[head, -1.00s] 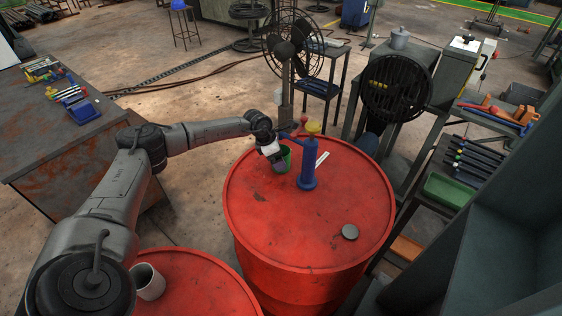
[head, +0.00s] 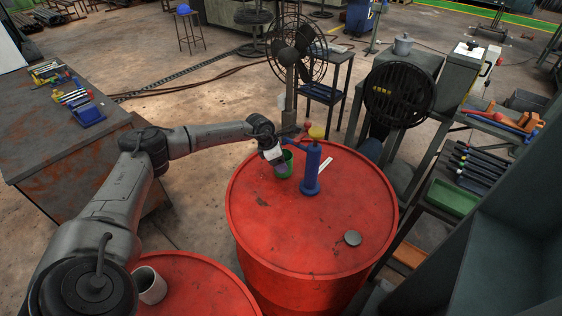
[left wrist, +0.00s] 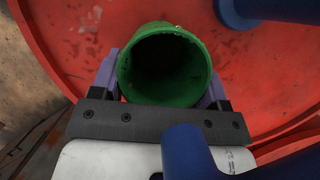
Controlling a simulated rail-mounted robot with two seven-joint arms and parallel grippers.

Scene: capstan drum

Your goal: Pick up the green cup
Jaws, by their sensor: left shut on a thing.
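The green cup (head: 285,166) stands upright on the red drum (head: 310,237), near its far left edge. In the left wrist view the cup (left wrist: 165,65) sits between the two purple fingers, its open mouth toward the camera and its inside dark. My left gripper (left wrist: 162,78) is shut on the cup, one finger against each side. In the head view my left gripper (head: 277,160) partly hides the cup. I cannot tell whether the cup's base touches the drum top. My right gripper is not in view.
A blue pump-like bottle (head: 311,172) with a yellow top stands close to the right of the cup. A white strip (head: 327,166) and a grey round lid (head: 352,238) lie on the drum. A second drum (head: 195,285) holds a whitish cup (head: 149,284).

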